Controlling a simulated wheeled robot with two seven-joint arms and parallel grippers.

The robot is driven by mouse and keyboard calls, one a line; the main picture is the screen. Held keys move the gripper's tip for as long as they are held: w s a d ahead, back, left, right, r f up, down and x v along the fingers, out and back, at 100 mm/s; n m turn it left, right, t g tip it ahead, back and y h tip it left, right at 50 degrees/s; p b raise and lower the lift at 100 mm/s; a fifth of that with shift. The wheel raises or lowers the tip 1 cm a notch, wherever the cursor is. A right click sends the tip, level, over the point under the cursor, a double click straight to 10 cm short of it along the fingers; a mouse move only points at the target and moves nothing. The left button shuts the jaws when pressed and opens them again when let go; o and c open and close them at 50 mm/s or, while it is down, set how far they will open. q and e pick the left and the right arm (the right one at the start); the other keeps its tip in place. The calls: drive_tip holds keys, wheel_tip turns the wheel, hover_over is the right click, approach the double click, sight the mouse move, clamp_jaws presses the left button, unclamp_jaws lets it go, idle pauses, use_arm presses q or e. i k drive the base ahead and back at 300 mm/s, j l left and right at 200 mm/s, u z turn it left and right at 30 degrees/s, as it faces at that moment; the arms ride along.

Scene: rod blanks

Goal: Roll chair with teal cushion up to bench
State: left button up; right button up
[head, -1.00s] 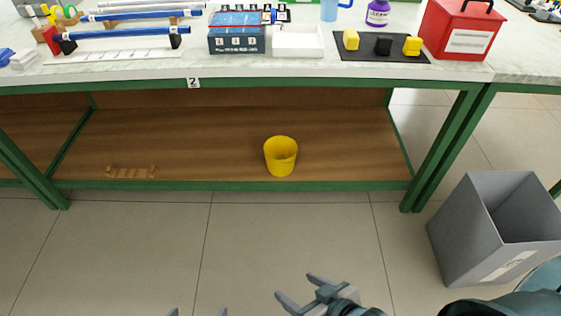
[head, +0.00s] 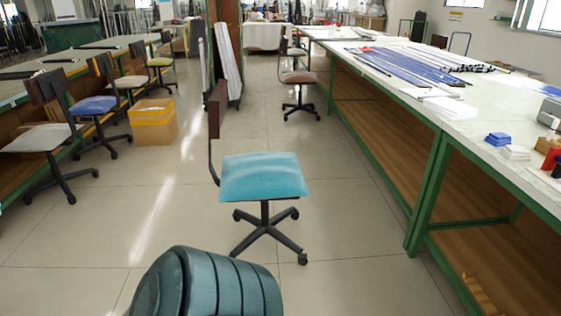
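The chair with the teal cushion (head: 264,176) stands upright on the open floor in the middle of the head view. It has a dark wheeled base, and its brown backrest (head: 217,110) is on the left side, seen edge-on. The bench (head: 445,108) with a pale top and green legs runs along the right, apart from the chair with bare floor between them. One of my teal arm parts shows at the bottom, in front of the chair. Neither gripper is in view.
Several other chairs line the bench on the left, one with a blue cushion (head: 97,105). A yellow box (head: 152,122) stands on the floor near them. A chair with a brown seat (head: 299,77) stands farther back. The bench's green leg (head: 427,195) stands right of the teal chair.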

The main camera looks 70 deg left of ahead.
sight(265, 224)
drive_tip(key=j+u, duration=0.1)
drive_tip(key=u, duration=2.35)
